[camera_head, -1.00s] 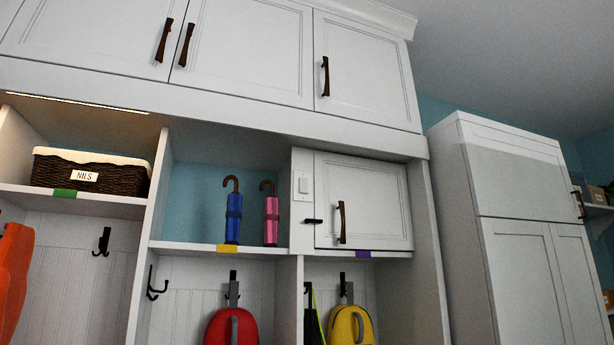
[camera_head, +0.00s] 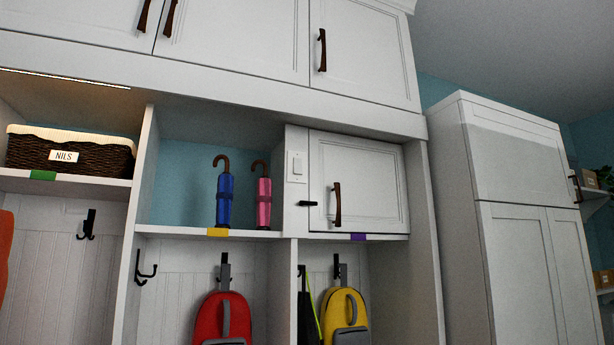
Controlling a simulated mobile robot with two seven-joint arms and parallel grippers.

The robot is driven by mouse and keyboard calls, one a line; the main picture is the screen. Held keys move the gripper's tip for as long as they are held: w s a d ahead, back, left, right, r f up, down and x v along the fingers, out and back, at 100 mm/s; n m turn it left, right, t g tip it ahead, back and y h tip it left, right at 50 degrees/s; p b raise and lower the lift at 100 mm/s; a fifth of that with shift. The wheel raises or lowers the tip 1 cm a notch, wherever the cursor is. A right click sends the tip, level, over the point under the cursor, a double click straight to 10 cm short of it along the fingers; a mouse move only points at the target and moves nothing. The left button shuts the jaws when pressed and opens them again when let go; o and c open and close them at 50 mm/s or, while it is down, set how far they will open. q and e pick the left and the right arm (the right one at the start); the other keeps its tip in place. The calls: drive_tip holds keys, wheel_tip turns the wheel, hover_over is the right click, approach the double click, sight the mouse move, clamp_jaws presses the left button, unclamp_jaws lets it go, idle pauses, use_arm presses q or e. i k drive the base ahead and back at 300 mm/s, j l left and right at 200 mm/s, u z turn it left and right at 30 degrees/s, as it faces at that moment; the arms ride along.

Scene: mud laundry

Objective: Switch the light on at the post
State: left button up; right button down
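A white light switch (camera_head: 297,167) is mounted on the narrow white post (camera_head: 296,207) between the middle cubby and the small closed cabinet door (camera_head: 358,184). A light strip (camera_head: 66,78) above the left cubby is lit. The middle cubby looks dim. Neither of my grippers is in view.
A blue umbrella (camera_head: 225,197) and a pink umbrella (camera_head: 263,200) stand in the middle cubby. A wicker basket (camera_head: 110,157) labelled NILS sits at left. Red (camera_head: 223,318) and yellow (camera_head: 344,312) backpacks hang below. A tall white cabinet (camera_head: 515,230) stands at right.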

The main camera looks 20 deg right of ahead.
sight(297, 162)
drive_tip(key=i+z, duration=0.25)
drive_tip(key=i, duration=0.25)
drive_tip(key=i+j+z, duration=0.2)
drive_tip(key=i, duration=0.3)
drive_tip(key=i+j+z, duration=0.25)
drive_tip(key=i, duration=0.25)
